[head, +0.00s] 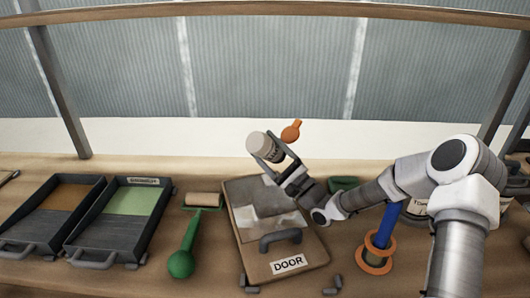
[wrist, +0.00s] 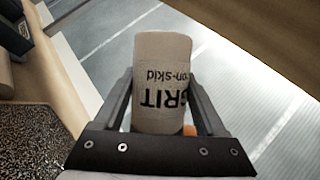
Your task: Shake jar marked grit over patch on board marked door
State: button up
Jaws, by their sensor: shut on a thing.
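My gripper (head: 280,164) is shut on a pale jar (head: 265,146) and holds it up above the far part of the board. In the wrist view the jar (wrist: 162,75) stands between the two fingers (wrist: 163,110), and its print "GRIT" and "non-skid" reads upside down. In the head view the jar is tilted. The board marked DOOR (head: 312,252) lies on the bench, with a dark handle (head: 281,239) near its front. A paler grey patch (head: 258,224) covers part of its face. The gripper and jar hide some of the board's far edge.
Two dark trays, one with brown (head: 52,198) and one with green (head: 130,201), stand at the left. A green-handled roller (head: 182,262) lies beside the board. A small orange thing (head: 291,131) shows behind my gripper.

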jog(key=shift+d+r+p, duration=0.7)
jog(key=shift+d+r, duration=0.1)
jog(key=shift+d, duration=2.2)
jog(key=shift+s+r+p, duration=0.75)
jog(key=shift+s+p, duration=1.65)
jog(key=shift+s, duration=6.6)
jog(key=w+r, duration=0.1)
jog(key=w, duration=1.7)
jog(key=shift+r, duration=0.25)
